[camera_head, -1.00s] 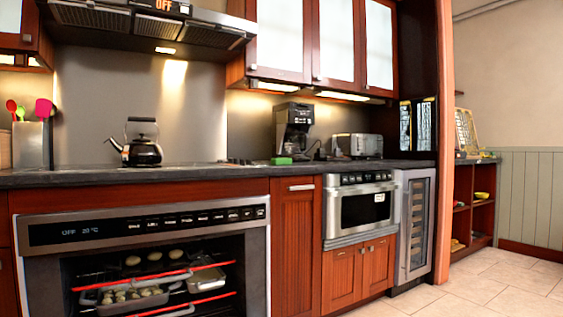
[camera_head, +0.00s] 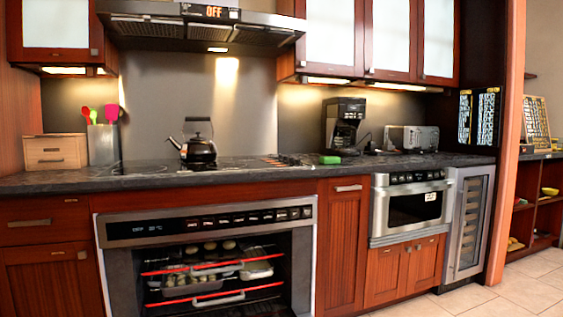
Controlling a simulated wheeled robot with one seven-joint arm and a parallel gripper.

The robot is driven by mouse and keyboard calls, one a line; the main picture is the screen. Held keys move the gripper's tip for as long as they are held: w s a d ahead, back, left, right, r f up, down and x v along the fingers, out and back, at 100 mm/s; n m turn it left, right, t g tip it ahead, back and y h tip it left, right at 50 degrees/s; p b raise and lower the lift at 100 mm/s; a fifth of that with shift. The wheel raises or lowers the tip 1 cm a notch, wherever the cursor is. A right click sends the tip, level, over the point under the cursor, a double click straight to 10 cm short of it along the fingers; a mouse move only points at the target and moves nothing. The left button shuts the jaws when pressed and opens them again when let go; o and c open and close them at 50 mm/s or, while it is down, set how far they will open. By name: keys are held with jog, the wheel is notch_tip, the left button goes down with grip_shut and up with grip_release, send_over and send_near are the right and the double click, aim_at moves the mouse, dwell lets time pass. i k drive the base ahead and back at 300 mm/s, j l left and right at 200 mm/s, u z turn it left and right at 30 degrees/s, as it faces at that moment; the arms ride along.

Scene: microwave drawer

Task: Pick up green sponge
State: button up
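The green sponge (camera_head: 330,160) is a small bright green block. It lies flat on the dark countertop (camera_head: 250,178), to the right of the stove area and just left of and in front of the coffee maker. Nothing covers it. My gripper and arm are not in this view, so I cannot see where the gripper is relative to the sponge.
A coffee maker (camera_head: 344,124) and toaster (camera_head: 411,138) stand behind and right of the sponge. A black kettle (camera_head: 198,148) sits on the cooktop. The wide oven (camera_head: 205,228) below shows racks with trays. A microwave drawer (camera_head: 411,206) is under the counter. Tiled floor is clear at lower right.

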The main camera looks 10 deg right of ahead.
aim_at(325, 160)
jog(key=i+l+u, duration=0.3)
jog(key=l+u, duration=0.25)
jog(key=l, duration=0.15)
jog(key=i+l+u, duration=0.3)
jog(key=l+u, duration=0.25)
jog(key=l, duration=0.25)
